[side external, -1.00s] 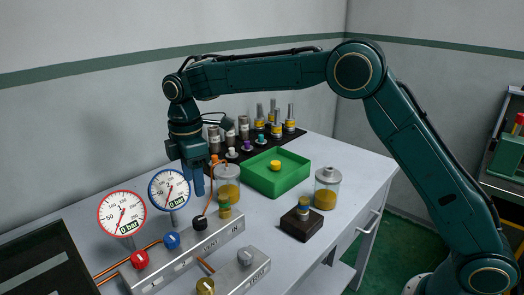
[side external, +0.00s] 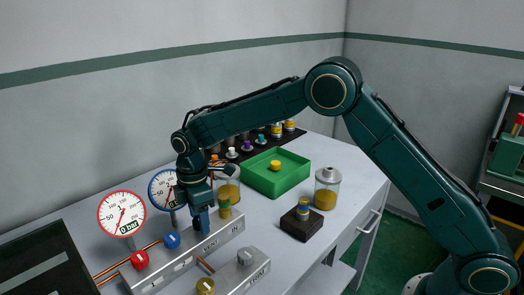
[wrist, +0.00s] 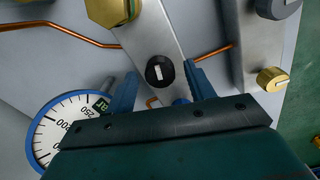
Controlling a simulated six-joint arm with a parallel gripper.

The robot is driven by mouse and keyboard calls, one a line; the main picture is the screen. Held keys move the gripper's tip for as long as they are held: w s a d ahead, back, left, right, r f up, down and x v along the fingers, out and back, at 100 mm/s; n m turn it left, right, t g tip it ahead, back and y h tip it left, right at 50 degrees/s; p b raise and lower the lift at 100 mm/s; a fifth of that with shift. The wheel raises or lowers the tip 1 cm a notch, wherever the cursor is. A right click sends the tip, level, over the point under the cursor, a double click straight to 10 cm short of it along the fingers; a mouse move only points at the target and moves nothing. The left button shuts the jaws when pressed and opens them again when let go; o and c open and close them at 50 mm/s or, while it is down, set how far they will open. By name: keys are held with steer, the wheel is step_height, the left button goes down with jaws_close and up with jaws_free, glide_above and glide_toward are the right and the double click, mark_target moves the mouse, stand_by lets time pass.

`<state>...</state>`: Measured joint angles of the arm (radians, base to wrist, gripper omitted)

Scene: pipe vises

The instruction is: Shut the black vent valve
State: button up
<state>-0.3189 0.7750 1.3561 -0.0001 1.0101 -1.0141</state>
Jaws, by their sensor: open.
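The black vent valve knob (wrist: 160,72) shows in the wrist view, round with a white bar mark, on the grey manifold block (side external: 180,262). My gripper (side external: 202,222) points down over the VENT position in the side view and hides the knob there. In the wrist view my gripper (wrist: 161,78) is open, with one blue finger on each side of the knob. The knob sits between the fingertips; I cannot tell whether they touch it.
A blue knob (side external: 171,240) and a red knob (side external: 140,259) stand left of my gripper on the same block. Two gauges (side external: 122,213) (side external: 164,188) read 0 bar. A second block (side external: 247,271) is in front. A green tray (side external: 274,188) and a jar (side external: 328,188) stand behind.

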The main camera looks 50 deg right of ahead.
steer(key=c, duration=1)
steer(key=shift+m, duration=0.4)
steer(key=m, duration=1)
steer(key=shift+m, duration=2.2)
steer(key=shift+r, duration=0.1)
